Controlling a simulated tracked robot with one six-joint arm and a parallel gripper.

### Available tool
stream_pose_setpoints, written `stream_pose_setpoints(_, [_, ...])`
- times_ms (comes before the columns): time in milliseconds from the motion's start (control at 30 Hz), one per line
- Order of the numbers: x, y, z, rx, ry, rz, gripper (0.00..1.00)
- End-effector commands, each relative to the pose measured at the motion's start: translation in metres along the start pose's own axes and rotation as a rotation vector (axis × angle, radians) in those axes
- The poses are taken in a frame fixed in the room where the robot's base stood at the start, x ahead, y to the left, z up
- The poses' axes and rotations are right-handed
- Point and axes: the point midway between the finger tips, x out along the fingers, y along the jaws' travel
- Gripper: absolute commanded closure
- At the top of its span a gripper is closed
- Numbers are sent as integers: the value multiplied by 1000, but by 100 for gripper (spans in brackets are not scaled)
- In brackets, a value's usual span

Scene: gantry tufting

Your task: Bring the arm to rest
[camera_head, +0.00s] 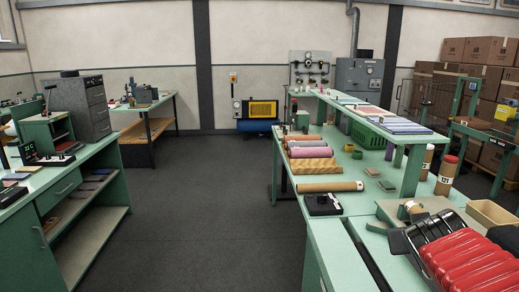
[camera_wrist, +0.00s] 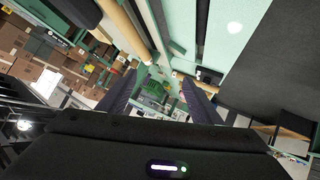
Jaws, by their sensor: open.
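In the wrist view my gripper (camera_wrist: 158,82) is open. Its two dark ribbed fingers stand apart, with no object held between them. The space between them shows a green basket and bench parts farther off. The wrist view is strongly tilted. A pale green bench surface (camera_wrist: 210,25) and cardboard tubes (camera_wrist: 121,22) lie beyond the fingers. No contact between the fingers and anything shows.
The right bench (camera_head: 340,235) holds several rolls (camera_head: 312,152), a cardboard tube (camera_head: 330,187), a black device (camera_head: 323,204) and a green basket (camera_head: 372,134). Upright labelled tubes (camera_head: 446,175) stand near its shelf. A left workbench (camera_head: 85,180) holds instruments. The dark floor (camera_head: 200,205) between is clear.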

Motion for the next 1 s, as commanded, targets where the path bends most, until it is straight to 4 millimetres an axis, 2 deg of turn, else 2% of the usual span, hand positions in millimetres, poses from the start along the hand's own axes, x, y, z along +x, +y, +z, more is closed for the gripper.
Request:
stream_pose_setpoints(33, [-13,-14,8,7,-22,-22,41])
stream_pose_setpoints(167, [-44,-49,38,23,-106,-92,41])
stream_pose_setpoints(400, [-108,-117,102,15,-268,-279,41])
stream_pose_setpoints(533, [-142,-148,135,-8,-347,-390,41])
stream_pose_setpoints(700, [-166,-168,157,-27,-401,-470,41])
stream_pose_setpoints(1000, [-167,-169,159,-29,-406,-476,41])
